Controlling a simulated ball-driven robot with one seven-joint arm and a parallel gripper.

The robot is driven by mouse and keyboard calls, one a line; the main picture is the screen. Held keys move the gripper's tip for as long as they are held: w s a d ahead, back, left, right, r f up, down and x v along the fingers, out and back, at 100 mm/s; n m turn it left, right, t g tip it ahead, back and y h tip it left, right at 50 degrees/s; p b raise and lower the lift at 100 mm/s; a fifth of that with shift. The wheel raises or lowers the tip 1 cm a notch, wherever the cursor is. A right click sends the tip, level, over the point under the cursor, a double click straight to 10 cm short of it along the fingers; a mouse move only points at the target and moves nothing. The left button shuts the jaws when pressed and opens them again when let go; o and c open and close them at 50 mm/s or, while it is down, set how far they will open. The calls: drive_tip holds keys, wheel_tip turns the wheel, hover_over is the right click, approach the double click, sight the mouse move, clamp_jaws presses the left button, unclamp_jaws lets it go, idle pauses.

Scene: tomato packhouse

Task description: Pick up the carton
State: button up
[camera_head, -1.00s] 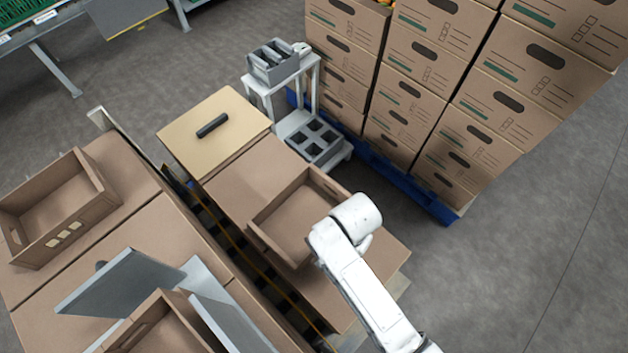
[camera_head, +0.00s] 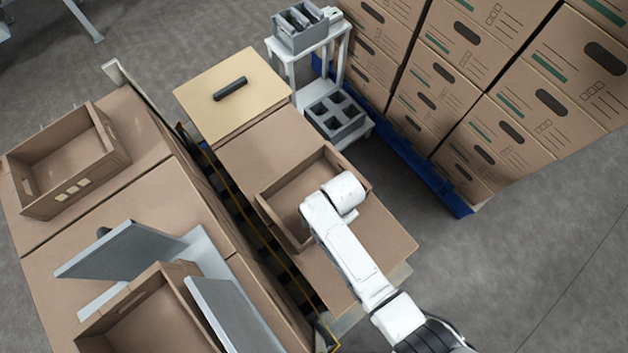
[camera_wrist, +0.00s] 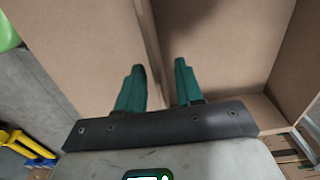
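An open, empty brown carton (camera_head: 276,222) sits on the brown-topped bench (camera_head: 375,250) in the middle of the head view. My white arm reaches over its near right part and covers some of it. My gripper is hidden under the arm there. In the wrist view my gripper (camera_wrist: 158,72) shows two green fingers standing apart. A carton wall (camera_wrist: 150,35) runs into the gap between them, with the carton's inside on the right. I cannot tell whether either finger touches the wall.
Another open carton (camera_head: 118,145) stands on the left bench, and one (camera_head: 185,268) sits between grey flaps (camera_head: 125,250). A tan box lid (camera_head: 200,85) and a white stand (camera_head: 340,50) are beyond. Stacked cartons (camera_head: 490,90) on a blue pallet (camera_head: 440,190) fill the right. Floor is clear at lower right.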

wheel_tip(320, 180, down, 3)
drive_tip(key=shift+s+f, duration=0.1)
drive_tip(key=shift+s, duration=0.05)
clamp_jaws()
idle(0.4)
